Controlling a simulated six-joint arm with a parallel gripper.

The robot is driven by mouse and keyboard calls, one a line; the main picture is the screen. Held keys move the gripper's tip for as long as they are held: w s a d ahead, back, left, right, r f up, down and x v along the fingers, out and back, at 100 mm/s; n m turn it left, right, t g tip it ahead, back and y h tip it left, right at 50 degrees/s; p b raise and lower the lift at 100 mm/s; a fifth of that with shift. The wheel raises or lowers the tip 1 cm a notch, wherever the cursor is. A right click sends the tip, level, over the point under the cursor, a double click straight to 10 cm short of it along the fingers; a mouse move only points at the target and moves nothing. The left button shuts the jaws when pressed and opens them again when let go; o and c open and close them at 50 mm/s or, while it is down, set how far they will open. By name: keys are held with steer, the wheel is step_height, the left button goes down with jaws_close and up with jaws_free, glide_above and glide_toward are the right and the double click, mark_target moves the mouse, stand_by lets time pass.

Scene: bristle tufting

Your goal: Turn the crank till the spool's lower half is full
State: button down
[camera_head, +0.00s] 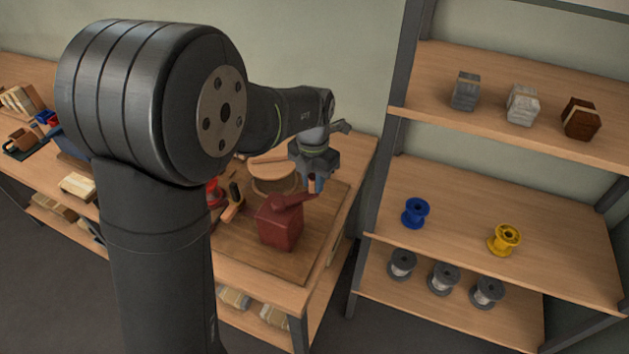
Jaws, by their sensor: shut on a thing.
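A dark red box-shaped winder (280,224) stands on a brown board on the bench. Its red crank arm (291,201) lies across the top and points right, toward my gripper. My gripper (314,185) reaches down from above and is shut on the crank's handle (313,187), which is small and mostly hidden by the fingers. A red spool (213,193) stands left of the winder, partly hidden behind my arm. How much is wound on it cannot be made out.
A round wooden piece (273,178) stands behind the winder. An orange-and-black tool (233,203) lies to its left. The shelf at right holds a blue spool (415,213), a yellow spool (504,240), several grey spools and blocks. My arm hides part of the bench.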

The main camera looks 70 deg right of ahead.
steer(key=shift+w+a+f, duration=0.1)
steer(key=shift+w+a, duration=0.05)
steer(key=c, duration=1.2)
jaws_free()
steer(key=shift+c, duration=0.2)
steer(key=shift+r, duration=0.35)
step_height(320, 180, up, 17)
steer(key=shift+f, duration=0.1)
